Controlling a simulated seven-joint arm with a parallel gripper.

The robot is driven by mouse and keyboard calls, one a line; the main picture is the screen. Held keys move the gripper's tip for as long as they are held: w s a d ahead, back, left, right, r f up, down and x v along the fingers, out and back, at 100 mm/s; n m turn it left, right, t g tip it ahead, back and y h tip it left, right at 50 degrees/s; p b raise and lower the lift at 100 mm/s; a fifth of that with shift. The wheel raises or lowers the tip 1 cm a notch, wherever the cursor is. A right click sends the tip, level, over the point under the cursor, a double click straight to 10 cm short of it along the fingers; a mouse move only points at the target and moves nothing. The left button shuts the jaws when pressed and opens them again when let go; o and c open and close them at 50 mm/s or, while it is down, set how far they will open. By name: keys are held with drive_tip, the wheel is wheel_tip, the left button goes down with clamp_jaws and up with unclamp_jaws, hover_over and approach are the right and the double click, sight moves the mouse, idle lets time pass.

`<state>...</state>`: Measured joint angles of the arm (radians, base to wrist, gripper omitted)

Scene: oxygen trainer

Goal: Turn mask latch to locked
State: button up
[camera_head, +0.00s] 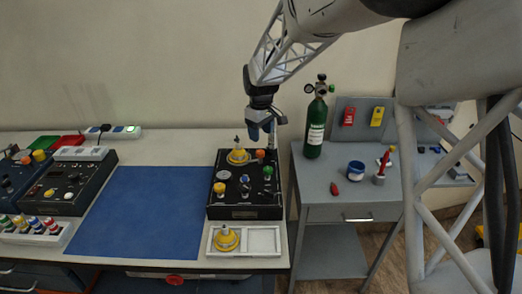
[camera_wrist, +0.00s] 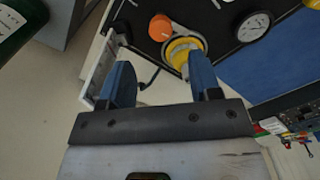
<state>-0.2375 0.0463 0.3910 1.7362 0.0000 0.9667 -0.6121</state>
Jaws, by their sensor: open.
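The black trainer panel (camera_head: 245,213) stands on the bench right of the blue mat and also fills the upper part of the wrist view (camera_wrist: 222,22). On its back edge sits a yellow mask-like piece (camera_head: 238,157), seen as a yellow ring (camera_wrist: 173,49) in the wrist view. An orange knob (camera_head: 260,154) is beside it, also in the wrist view (camera_wrist: 161,27). I cannot tell which part is the mask latch, or its position. My gripper (camera_head: 262,136) is open and empty above the panel's back edge; its blue fingers show in the wrist view (camera_wrist: 162,75).
A green oxygen cylinder (camera_head: 316,125) stands on the grey side table (camera_head: 330,197) to the right. A second yellow mask piece (camera_head: 227,239) lies in a white tray (camera_head: 263,254) before the panel. The blue mat (camera_head: 140,212) is clear. Other control boxes (camera_head: 67,187) stand left.

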sight(261, 151)
drive_tip(key=shift+n, duration=0.8)
drive_tip(key=shift+f, duration=0.15)
drive_tip(key=shift+f, duration=3.8)
drive_tip(key=c, duration=0.9)
